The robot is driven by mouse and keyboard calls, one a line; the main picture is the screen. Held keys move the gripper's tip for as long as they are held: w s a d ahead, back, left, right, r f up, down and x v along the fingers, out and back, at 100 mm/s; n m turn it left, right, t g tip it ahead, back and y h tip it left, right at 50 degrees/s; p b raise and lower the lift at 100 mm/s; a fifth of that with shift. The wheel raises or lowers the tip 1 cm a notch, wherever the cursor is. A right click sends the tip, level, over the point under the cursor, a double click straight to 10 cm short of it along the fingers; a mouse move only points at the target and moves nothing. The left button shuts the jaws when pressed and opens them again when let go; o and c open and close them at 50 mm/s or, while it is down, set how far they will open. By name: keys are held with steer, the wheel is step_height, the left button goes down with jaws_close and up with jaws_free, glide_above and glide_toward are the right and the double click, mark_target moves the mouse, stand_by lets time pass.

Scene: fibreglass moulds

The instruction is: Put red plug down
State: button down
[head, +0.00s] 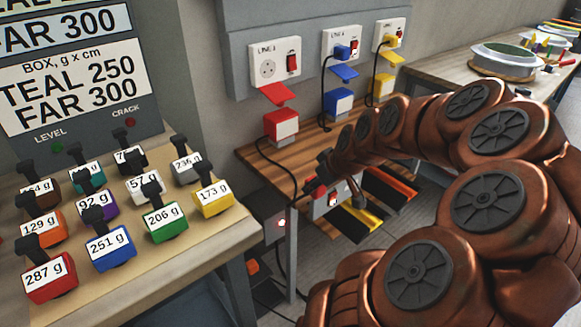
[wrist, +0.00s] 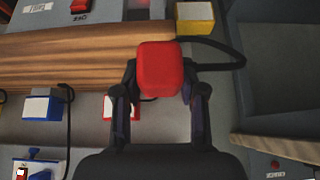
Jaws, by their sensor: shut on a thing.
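The red plug (wrist: 158,68) is a rounded red block held between the two dark fingers of my gripper (wrist: 160,85) in the wrist view. In the head view my gripper (head: 322,181) is beside the wooden bench's front edge, low and partly hidden by my own copper arm. A bit of red shows at its tip there. A black cable runs down from the red box (head: 282,127) toward the gripper. What lies directly under the plug is hidden.
Wall sockets (head: 273,62) with red switches hang above the wooden bench (head: 262,158). Blue (head: 338,102) and yellow boxes stand further along it. Labelled weights (head: 110,245) crowd the table at left. A socket box (head: 332,198) and coloured strips lie below the bench.

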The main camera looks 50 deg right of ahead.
steer(key=w+d, duration=0.3)
steer(key=w, duration=0.1)
steer(key=w+d+f, duration=0.1)
steer(key=w+d, duration=0.2)
steer(key=w, duration=0.1)
steer(key=w+d+p, duration=0.1)
steer(key=w+d, duration=0.2)
steer(key=w, duration=0.2)
steer(key=shift+w+f, duration=0.1)
steer(key=shift+f, duration=0.15)
step_height(320, 180, down, 3)
steer(key=shift+a+f, duration=0.1)
steer(key=shift+f, duration=0.15)
steer(key=shift+f, duration=0.4)
steer(key=c, duration=0.7)
jaws_free()
steer(key=shift+o, duration=0.2)
steer(key=shift+r, duration=0.2)
